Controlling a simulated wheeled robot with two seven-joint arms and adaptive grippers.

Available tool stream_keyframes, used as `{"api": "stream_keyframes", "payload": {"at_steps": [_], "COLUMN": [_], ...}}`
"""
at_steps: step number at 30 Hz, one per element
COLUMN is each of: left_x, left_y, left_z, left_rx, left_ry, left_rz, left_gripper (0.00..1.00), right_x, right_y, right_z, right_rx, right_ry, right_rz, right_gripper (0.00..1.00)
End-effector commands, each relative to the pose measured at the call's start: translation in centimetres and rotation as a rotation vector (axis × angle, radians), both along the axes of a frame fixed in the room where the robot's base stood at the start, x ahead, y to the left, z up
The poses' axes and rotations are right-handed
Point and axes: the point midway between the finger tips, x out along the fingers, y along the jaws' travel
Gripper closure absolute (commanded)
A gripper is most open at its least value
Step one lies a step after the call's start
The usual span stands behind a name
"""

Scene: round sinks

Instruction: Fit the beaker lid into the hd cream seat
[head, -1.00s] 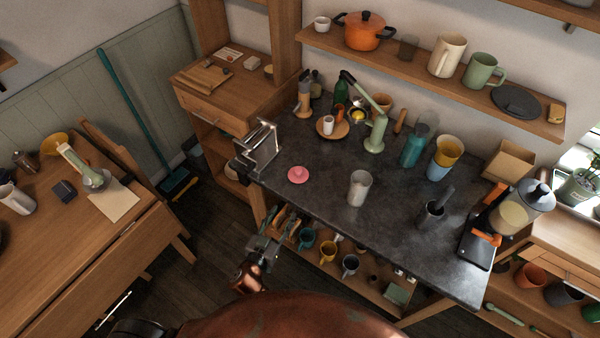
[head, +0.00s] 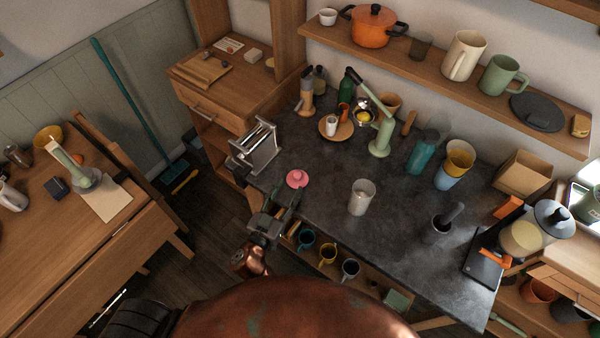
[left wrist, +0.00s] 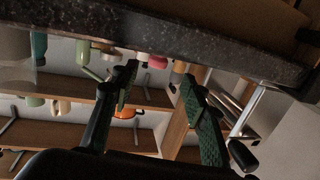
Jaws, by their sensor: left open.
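The pink lid (head: 297,179), a round disc with a small knob, lies on the dark stone counter near its front left edge. It also shows as a small pink shape in the left wrist view (left wrist: 157,62). A pale cream-grey beaker (head: 361,197), apparently the cream seat, stands upright on the counter to the right of the lid. My left gripper (head: 280,203) is open and empty at the counter's front edge, just in front of the lid and apart from it. Its two green-padded fingers (left wrist: 163,95) are spread in the left wrist view. My right gripper is not seen.
The counter edge (left wrist: 150,35) crosses the left wrist view close to the fingers. A metal pasta machine (head: 255,147) stands left of the lid. A wooden plate with cups (head: 327,135) and a green lever press (head: 381,137) stand behind. Counter around the beaker is clear.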

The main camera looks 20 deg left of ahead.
Motion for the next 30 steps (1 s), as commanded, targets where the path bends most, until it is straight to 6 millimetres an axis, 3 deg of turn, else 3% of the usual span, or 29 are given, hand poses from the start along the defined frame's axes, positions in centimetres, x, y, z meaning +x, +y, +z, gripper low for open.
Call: {"api": "stream_keyframes", "payload": {"at_steps": [5, 16, 26, 30], "left_x": [2.2, 6.9, 7.3, 7.3], "left_y": [-1.1, -1.7, -1.6, -1.6], "left_z": [0.1, -0.2, -0.3, -0.3], "left_rx": [0.001, 0.002, 0.000, 0.000], "left_ry": [-0.003, -0.001, 0.001, 0.001], "left_rz": [-0.018, -0.020, -0.016, -0.016], "left_gripper": [0.59, 0.59, 0.59, 0.69], "right_x": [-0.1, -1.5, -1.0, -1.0], "right_y": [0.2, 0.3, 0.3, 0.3], "right_z": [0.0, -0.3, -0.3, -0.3], "right_rx": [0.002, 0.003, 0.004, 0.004], "right_ry": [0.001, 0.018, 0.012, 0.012], "right_rz": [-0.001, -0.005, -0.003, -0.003], "right_gripper": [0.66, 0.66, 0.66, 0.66]}}
